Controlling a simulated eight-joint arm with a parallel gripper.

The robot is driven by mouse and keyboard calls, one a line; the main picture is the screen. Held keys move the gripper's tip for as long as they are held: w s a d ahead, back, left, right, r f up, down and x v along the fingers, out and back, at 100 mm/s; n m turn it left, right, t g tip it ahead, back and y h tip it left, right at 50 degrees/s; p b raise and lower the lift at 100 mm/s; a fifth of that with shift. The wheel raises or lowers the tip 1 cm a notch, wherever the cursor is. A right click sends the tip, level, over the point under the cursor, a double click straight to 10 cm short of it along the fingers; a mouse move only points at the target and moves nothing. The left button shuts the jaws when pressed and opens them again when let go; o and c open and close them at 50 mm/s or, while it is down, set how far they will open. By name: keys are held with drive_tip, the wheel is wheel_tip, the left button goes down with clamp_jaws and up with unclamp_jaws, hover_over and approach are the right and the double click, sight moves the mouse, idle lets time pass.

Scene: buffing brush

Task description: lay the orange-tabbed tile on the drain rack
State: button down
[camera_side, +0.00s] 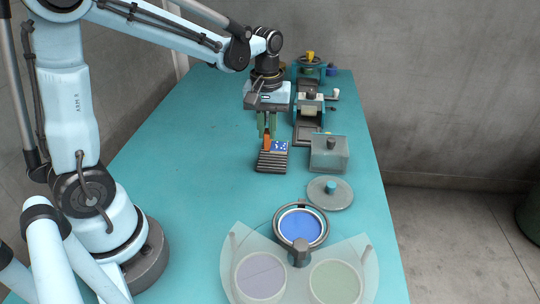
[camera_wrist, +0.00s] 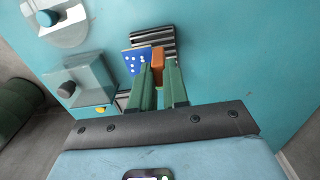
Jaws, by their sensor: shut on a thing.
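The orange-tabbed tile (camera_side: 280,147) is blue with white dots, and its orange tab (camera_side: 266,143) stands up on its left side. My gripper (camera_side: 267,133) points down with its green fingers shut on the tab. In the wrist view the fingertips (camera_wrist: 159,75) close around the orange tab, with the blue tile (camera_wrist: 135,60) beside it. The drain rack (camera_side: 271,163) is a dark, ribbed block directly below the tile; its ribs also show in the wrist view (camera_wrist: 155,34). The tile overlaps the rack's far part. I cannot tell whether it touches the ribs.
A translucent box (camera_side: 328,155) with a knob stands right of the rack. A round lid (camera_side: 330,193) lies in front of it. Nearer are a blue-filled round dish (camera_side: 300,226) and a clear plate with two discs. A roller device (camera_side: 312,106) stands behind.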

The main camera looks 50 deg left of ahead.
sight(267, 141)
drive_tip(key=shift+w+a+f, duration=0.15)
drive_tip(key=shift+a+f, duration=0.25)
drive_tip(key=shift+f, duration=1.8)
drive_tip(key=shift+f, duration=0.2)
drive_tip(key=c, duration=1.1)
unclamp_jaws()
drive_tip(key=shift+r, duration=0.15)
